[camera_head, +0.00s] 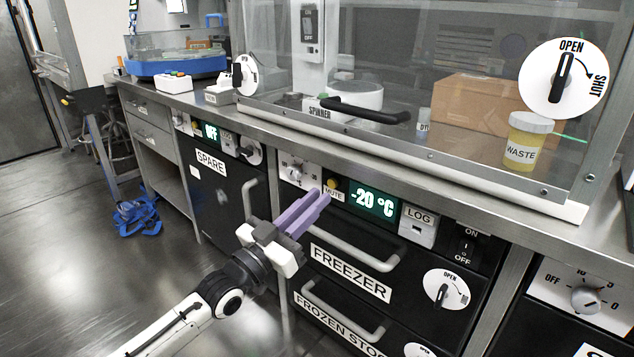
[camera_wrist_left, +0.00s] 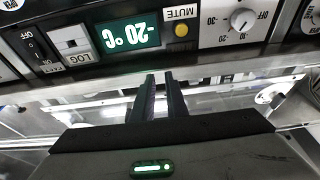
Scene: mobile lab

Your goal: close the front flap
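The clear front flap (camera_head: 400,82) of the bench enclosure is a glass pane with a black bar handle (camera_head: 365,110). It stands above the counter's front edge, and its lower edge appears close to the base frame. I cannot tell whether it is fully shut. My left gripper (camera_head: 320,196) is below the counter, in front of the freezer's control panel, near the yellow MUTE button, and apart from the handle. Its two fingers, also in the left wrist view (camera_wrist_left: 161,78), are parallel with a narrow, empty gap. My right gripper is not in view.
A round OPEN/SHUT dial (camera_head: 562,78) is on the right of the pane. Behind it are a spinner (camera_head: 352,94), a cardboard box (camera_head: 482,100) and a waste jar (camera_head: 528,140). Freezer handles (camera_head: 352,247) stick out below.

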